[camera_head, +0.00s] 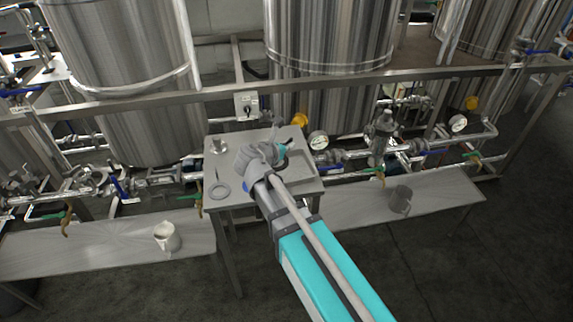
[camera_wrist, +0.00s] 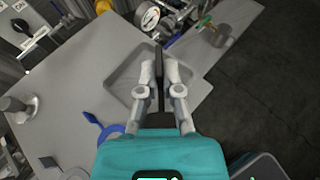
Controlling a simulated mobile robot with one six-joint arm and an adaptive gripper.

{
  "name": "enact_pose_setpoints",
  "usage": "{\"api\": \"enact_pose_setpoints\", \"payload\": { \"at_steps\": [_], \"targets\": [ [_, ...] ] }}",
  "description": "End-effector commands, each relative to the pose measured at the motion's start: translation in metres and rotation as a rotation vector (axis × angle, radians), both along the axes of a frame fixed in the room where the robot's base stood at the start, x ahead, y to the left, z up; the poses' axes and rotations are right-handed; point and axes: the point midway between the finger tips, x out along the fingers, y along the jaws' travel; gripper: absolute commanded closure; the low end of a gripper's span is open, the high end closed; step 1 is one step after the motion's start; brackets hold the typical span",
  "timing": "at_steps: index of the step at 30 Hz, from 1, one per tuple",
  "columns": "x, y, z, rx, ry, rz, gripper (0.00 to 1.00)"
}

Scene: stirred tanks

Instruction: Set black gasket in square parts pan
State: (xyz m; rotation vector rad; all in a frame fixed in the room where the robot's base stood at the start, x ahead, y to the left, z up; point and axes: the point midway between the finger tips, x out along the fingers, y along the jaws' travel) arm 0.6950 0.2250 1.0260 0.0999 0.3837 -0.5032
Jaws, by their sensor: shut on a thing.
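My gripper (camera_wrist: 158,74) is shut on the black gasket (camera_wrist: 158,62), which shows edge-on as a thin dark strip between the fingertips in the wrist view. The square parts pan (camera_wrist: 122,74) is a shallow grey tray on the small table, below the fingers in that view. The gasket appears over the pan; its height above the pan and any contact cannot be told. In the head view my gripper (camera_head: 279,151) is over the right part of the table, and my arm and wrist hide most of the pan and gasket.
The small metal table (camera_head: 240,155) also holds a pale ring (camera_head: 219,191) and a metal fitting (camera_head: 217,146). A blue tool (camera_wrist: 104,131) lies left of my gripper in the wrist view. Pipes, a gauge (camera_head: 318,140) and steel tanks stand behind. Lower benches flank the table, with a white jug (camera_head: 166,237) and grey cup (camera_head: 400,199).

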Motion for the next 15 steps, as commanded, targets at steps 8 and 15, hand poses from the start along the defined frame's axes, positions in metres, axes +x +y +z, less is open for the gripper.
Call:
{"api": "enact_pose_setpoints", "payload": {
  "at_steps": [8,15],
  "targets": [
    [0.017,0.000,-0.009,0.000,0.000,0.001,1.00],
    [0.057,-0.004,-0.028,0.000,0.001,0.000,1.00]
  ]
}}
